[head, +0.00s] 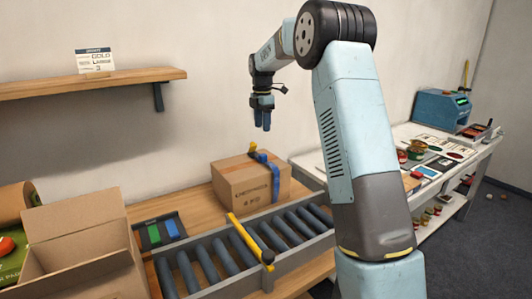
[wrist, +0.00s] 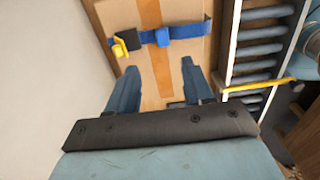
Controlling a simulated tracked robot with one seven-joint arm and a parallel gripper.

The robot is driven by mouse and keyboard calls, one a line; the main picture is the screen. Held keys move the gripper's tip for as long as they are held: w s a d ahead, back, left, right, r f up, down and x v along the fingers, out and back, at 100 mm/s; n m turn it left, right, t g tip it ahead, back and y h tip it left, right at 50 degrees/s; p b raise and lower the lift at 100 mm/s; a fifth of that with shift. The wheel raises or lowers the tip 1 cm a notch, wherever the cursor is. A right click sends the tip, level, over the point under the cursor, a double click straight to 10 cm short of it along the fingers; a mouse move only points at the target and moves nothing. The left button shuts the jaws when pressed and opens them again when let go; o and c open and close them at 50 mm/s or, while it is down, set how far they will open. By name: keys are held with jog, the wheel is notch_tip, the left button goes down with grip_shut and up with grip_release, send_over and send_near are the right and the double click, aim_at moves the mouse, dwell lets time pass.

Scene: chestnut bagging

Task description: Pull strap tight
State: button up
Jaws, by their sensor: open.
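A closed cardboard box (head: 243,187) stands at the back of the bench, beside the roller conveyor. A blue strap (head: 275,180) runs over its top and down its side, with a yellow piece (head: 253,149) near the top edge. In the wrist view the strap (wrist: 187,30) crosses the box (wrist: 150,75) over a tan tape line, with a dark buckle and yellow piece (wrist: 120,47) at its left end. My gripper (head: 262,120) is above the box, apart from it, pointing down. In the wrist view its blue fingers (wrist: 158,82) are spread with nothing between them.
A roller conveyor (head: 215,262) with a yellow bar (head: 250,240) lies in front of the box. A wall shelf (head: 120,80) holds a sign. A white table (head: 455,150) stands right.

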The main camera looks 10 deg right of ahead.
aim_at(263, 154)
notch_tip(263, 154, down, 12)
jog(key=shift+f, duration=0.15)
dwell(0.3)
grip_shut()
dwell(0.5)
jog(key=shift+a, duration=0.1)
